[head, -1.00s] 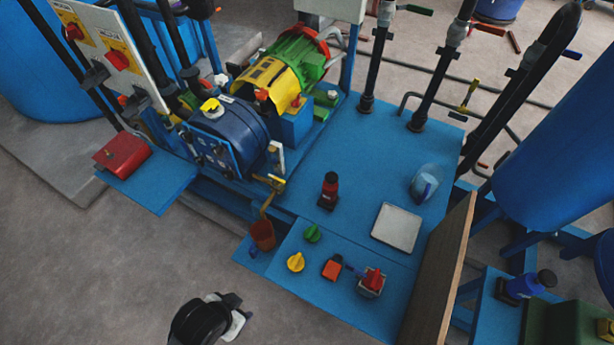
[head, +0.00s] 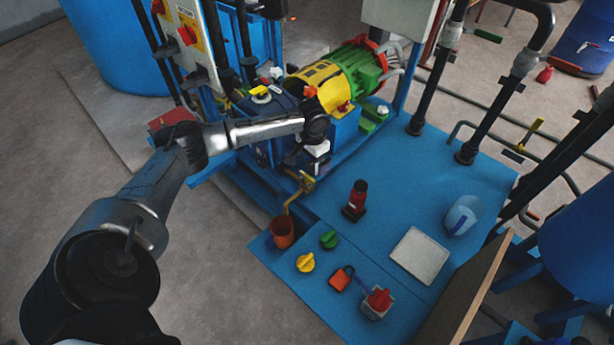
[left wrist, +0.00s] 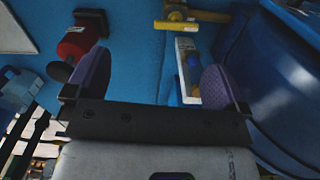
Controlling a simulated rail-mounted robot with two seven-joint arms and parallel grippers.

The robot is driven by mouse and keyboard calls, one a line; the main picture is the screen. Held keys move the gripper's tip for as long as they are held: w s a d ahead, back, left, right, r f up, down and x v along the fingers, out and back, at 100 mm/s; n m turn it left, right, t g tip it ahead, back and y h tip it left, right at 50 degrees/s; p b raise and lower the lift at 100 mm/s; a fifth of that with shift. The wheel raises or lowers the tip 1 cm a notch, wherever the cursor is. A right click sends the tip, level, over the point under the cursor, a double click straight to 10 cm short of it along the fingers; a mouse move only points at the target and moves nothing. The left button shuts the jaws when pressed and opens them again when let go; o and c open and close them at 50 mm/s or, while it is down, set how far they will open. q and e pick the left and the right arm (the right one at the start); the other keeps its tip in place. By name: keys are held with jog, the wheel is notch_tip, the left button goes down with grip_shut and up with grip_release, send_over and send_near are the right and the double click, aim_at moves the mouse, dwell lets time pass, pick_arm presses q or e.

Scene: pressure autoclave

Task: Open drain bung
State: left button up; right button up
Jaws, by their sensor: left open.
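My left gripper (head: 312,160) is beside the dark blue pump housing (head: 262,108), above the brass drain valve (head: 303,184). In the left wrist view its two purple finger pads (left wrist: 157,78) stand wide apart with nothing between them touching. Beyond the pads are a white-framed sight glass (left wrist: 186,62) and a yellow brass fitting (left wrist: 178,22). The blue housing (left wrist: 283,70) is close on the right. A bent brass pipe leads down from the valve to an orange-red cup (head: 282,232). I cannot clearly pick out the drain bung. My right gripper is not in view.
Green (head: 329,240) and yellow (head: 305,262) knobs are in front. Upright pipes (head: 490,100) and a wooden board (head: 470,290) bound the right side.

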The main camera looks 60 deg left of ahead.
aim_at(307, 176)
pick_arm(q)
jog(key=shift+n, duration=0.5)
jog(key=a+f+b, duration=0.1)
jog(key=f, duration=0.3)
jog(key=a+f+b, duration=0.1)
jog(key=f+b, duration=0.1)
jog(key=f, duration=0.1)
jog(key=a+f+b, duration=0.1)
jog(key=f+b, duration=0.1)
jog(key=f, duration=0.2)
jog(key=shift+w+f, duration=0.1)
jog(key=shift+f, duration=0.2)
jog(key=shift+c, duration=0.4)
